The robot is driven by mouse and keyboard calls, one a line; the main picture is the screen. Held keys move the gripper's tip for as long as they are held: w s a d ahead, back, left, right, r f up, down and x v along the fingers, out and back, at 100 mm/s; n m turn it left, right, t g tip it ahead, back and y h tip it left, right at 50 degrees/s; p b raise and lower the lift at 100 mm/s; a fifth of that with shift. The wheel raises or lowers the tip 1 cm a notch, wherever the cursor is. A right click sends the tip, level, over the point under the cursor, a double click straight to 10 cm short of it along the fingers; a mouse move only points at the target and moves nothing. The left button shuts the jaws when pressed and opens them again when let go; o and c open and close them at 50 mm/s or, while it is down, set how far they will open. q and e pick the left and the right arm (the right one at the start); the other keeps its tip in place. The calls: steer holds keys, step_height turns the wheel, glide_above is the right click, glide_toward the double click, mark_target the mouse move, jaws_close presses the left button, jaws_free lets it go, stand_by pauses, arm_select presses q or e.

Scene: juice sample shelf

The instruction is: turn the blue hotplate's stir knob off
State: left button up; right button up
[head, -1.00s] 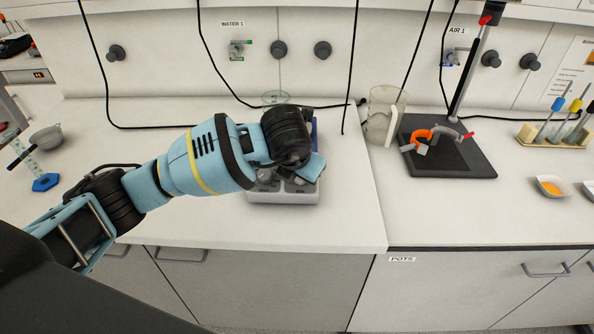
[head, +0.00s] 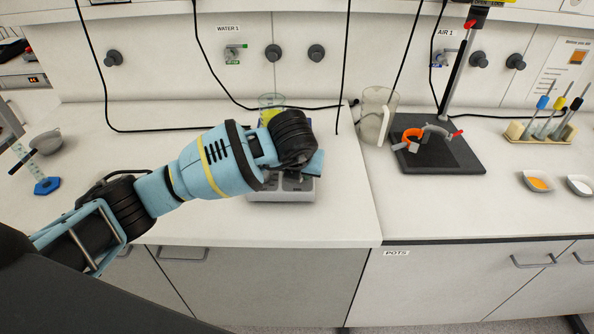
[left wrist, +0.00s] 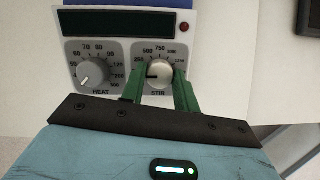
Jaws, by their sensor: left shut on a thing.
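The hotplate (head: 283,193) stands on the left bench, mostly hidden behind my left arm in the head view. Its front panel (left wrist: 119,62) fills the upper left wrist view, with a dark display and a strip of blue top. The stir knob (left wrist: 159,74) is on the right of the panel, and its pointer looks turned toward the left, near the 250 mark. The heat knob (left wrist: 93,74) is on the left. My left gripper (left wrist: 159,84) has its green fingers on either side of the stir knob, shut on it. My right gripper is not in view.
A beaker with yellow liquid (head: 270,110) shows behind my left arm. A clear jug (head: 376,115) and a black stand base (head: 437,153) are to the right. The bench front left of the hotplate is clear.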

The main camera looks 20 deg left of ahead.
arm_select(q)
steer(key=o, duration=1)
steer(key=shift+c, duration=0.2)
steer(key=v, duration=0.7)
steer(key=shift+s+r, duration=0.25)
steer(key=shift+r, duration=0.1)
steer(key=shift+d, duration=0.1)
